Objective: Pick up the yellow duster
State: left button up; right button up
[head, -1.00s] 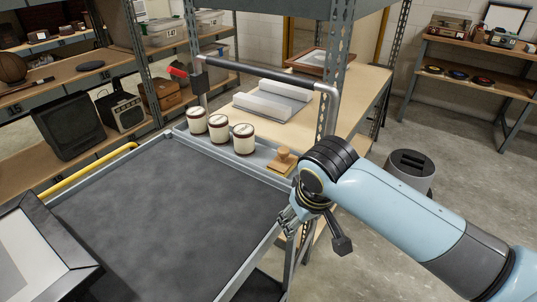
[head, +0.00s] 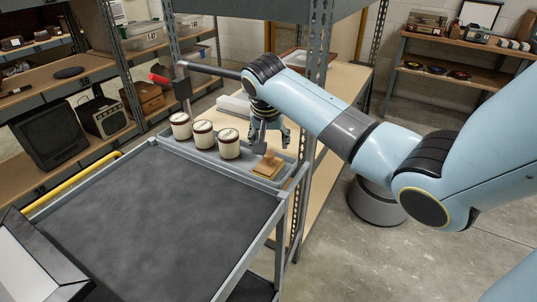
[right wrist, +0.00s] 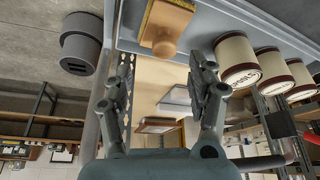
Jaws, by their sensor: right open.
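The yellow duster (head: 268,167), a wooden block with a knob handle and a yellow underside, lies in the shallow tray (head: 222,160) at the cart's far edge, at its right end. In the right wrist view the duster (right wrist: 165,22) is at the top, its knob towards the gripper. My right gripper (head: 272,143) is open and empty, fingers pointing down, just above the duster and apart from it. In the right wrist view the spread fingers (right wrist: 163,64) show nothing between them in contact. My left gripper is not in view.
Three cream tins with dark rims (head: 203,133) stand left of the duster in the tray. The cart's handle bar (head: 212,70) runs behind them. A shelf upright (head: 313,110) stands to the right. The dark cart top (head: 150,220) is mostly clear; a framed panel (head: 40,262) sits at lower left.

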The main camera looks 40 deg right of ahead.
aim_at(268, 153)
jog(key=x, duration=0.6)
jog(key=shift+w+a+f, duration=0.2)
jog(key=shift+w+f, duration=0.05)
jog(key=shift+f, duration=0.2)
jog(key=shift+c, duration=0.4)
grip_shut()
